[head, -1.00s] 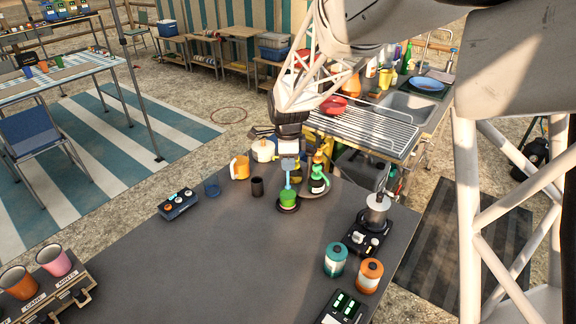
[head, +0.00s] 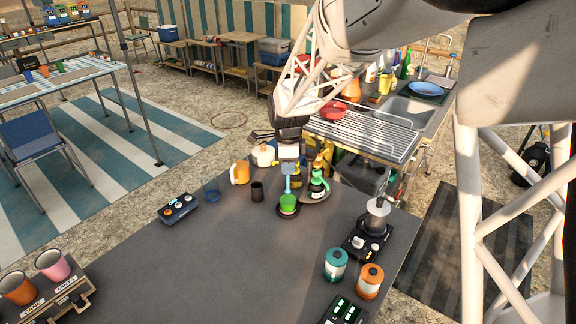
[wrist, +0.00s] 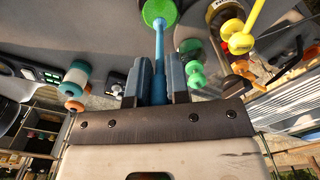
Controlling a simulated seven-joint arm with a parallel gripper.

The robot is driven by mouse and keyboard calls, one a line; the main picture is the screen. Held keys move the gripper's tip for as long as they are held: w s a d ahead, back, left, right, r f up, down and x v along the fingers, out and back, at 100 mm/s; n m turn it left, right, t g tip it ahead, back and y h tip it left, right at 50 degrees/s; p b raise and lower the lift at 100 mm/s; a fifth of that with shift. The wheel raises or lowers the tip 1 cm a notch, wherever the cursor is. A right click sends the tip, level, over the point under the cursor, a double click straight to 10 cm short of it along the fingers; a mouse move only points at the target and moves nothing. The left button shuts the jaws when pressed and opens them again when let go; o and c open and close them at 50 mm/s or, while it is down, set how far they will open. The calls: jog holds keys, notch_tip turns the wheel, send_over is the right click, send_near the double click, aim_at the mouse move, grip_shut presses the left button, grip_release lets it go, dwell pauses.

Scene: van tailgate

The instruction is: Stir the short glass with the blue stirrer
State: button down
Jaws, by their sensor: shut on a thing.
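My gripper (head: 288,162) is shut on the blue stirrer (head: 288,184) above the dark table. The stirrer hangs roughly upright and its lower end reaches the short green glass (head: 288,202), which stands on a dark round coaster (head: 288,213). In the wrist view the blue stirrer (wrist: 159,48) runs from between the fingers (wrist: 158,72) to the green glass (wrist: 158,11). The stirrer's tip is hidden, so its depth in the glass cannot be told.
A burner with a metal pot (head: 376,218) is at right. The table's front middle is clear.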

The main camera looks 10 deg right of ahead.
dwell(0.3)
jog(key=shift+r, duration=2.5)
